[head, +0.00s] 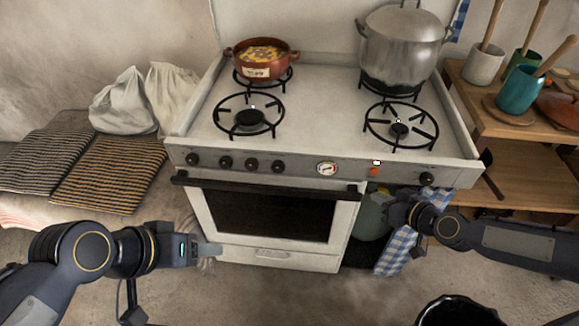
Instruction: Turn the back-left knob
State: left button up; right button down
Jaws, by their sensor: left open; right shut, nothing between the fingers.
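A white stove (320,105) stands ahead with a row of dark round knobs on its grey front panel (300,162). From the left, the knobs are the first (192,160), second (226,162), third (251,164) and fourth (278,166); a separate knob (427,179) sits at the far right. I cannot tell from the panel which serves the back-left burner (263,80). My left gripper (212,250) is open, below the panel in front of the oven's lower left, touching no knob. My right gripper (390,212) is shut and empty, below the right end of the panel.
An orange-brown pot (262,52) of food sits on the back-left burner, and a steel pot (399,45) on the back-right. The oven handle bar (265,187) juts out below the knobs. A checked towel (402,250) hangs near my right gripper. A black bin (458,312) stands at bottom right.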

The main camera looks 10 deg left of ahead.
pick_arm(q)
jog(key=w+d+f+t+b, duration=0.1)
jog(key=w+f+t+b, duration=0.1)
jog(key=w+f+b, duration=0.4)
jog(key=m+t+y+b, duration=0.4)
jog(key=t+b, duration=0.6)
jog(key=b, duration=0.2)
send_near(250, 169)
jog(key=w, duration=0.8)
jog(key=shift+w, duration=0.3)
pick_arm(e)
jog(key=s+d+f+m+g+h, duration=0.2)
jog(key=s+f+m, duration=0.1)
jog(key=s, duration=1)
jog(key=s+d+f+m+g+h, duration=0.1)
jog(key=s+d+f+m+h, duration=0.1)
jog(key=s, duration=1)
jog(key=shift+s+d+f+m+g, duration=0.45)
jog(key=shift+f+m, duration=0.1)
jog(key=shift+m, duration=0.35)
pick_arm(q)
jog(key=c, duration=1)
